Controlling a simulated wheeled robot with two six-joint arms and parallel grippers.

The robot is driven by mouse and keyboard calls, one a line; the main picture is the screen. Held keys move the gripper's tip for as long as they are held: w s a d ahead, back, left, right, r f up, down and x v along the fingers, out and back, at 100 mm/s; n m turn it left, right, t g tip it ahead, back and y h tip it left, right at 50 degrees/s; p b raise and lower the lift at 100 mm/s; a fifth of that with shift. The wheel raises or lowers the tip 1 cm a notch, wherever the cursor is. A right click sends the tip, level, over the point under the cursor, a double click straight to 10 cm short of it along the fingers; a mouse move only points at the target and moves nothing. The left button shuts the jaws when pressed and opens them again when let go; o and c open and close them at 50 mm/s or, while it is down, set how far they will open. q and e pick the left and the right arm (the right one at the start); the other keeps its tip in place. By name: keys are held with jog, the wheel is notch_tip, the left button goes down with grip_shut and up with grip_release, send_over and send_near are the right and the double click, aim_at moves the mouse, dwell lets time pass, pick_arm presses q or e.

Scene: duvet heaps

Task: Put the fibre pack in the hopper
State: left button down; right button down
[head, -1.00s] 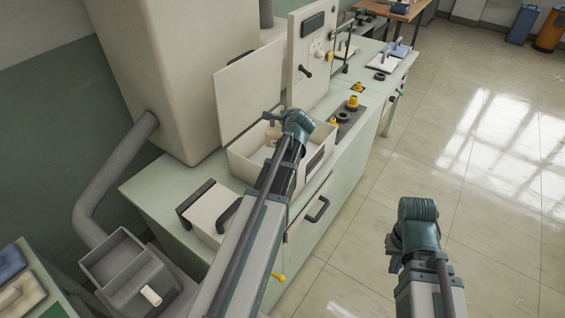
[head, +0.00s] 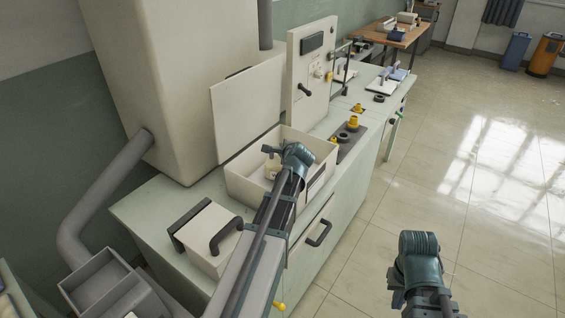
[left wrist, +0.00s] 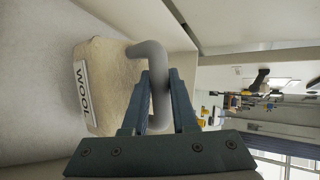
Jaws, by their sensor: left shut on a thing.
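The fibre pack (left wrist: 115,88) is a beige block with a white WOOL label and a grey loop handle (left wrist: 150,50) in the left wrist view. My left gripper (left wrist: 160,78) is shut on that handle. In the head view my left gripper (head: 272,151) is over the inside of a cream open-topped box on the bench, which looks like the hopper (head: 240,187). The pack is mostly hidden there by my arm; I cannot tell whether it touches the bottom. My right gripper (head: 397,290) is at the lower right, away from the bench; its fingers are not clear.
A raised cream panel (head: 248,108) stands behind the box, beside a control panel (head: 312,70). A white case with black handles (head: 207,235) is in front on the bench. A grey open tray (head: 95,282) is at lower left. The floor to the right is clear.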

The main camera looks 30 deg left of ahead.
pick_arm(q)
jog(key=shift+f+b, duration=1.75)
jog(key=shift+f, duration=0.1)
jog(key=shift+f, duration=0.15)
jog(key=c, duration=0.7)
grip_release()
jog(key=shift+r, duration=0.3)
jog(key=p+v, duration=0.6)
jog(key=v, duration=0.6)
jog(key=shift+f, duration=0.15)
